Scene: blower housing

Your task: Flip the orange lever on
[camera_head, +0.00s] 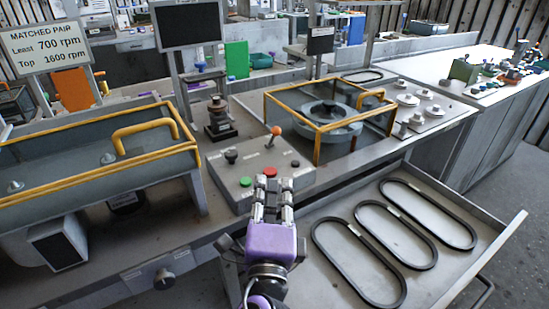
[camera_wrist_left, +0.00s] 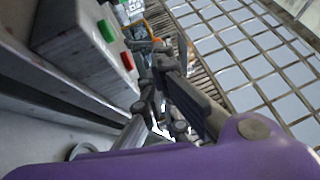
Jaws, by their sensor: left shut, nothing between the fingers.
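The orange lever (camera_head: 276,131) is a short stick with an orange ball, standing on top of the grey control box (camera_head: 262,160) in the head view, leaning slightly to the right. My left gripper (camera_head: 272,184) is shut and empty. In the left wrist view, the gripper fingers (camera_wrist_left: 165,75) show beside the box (camera_wrist_left: 85,40). My right gripper is out of view.
A yellow-framed guard (camera_head: 318,126) over a round blower housing (camera_head: 328,115) stands behind right. An open drawer (camera_head: 470,265) with black belts (camera_head: 396,234) is at lower right. A yellow-edged cover (camera_head: 90,165) is at left.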

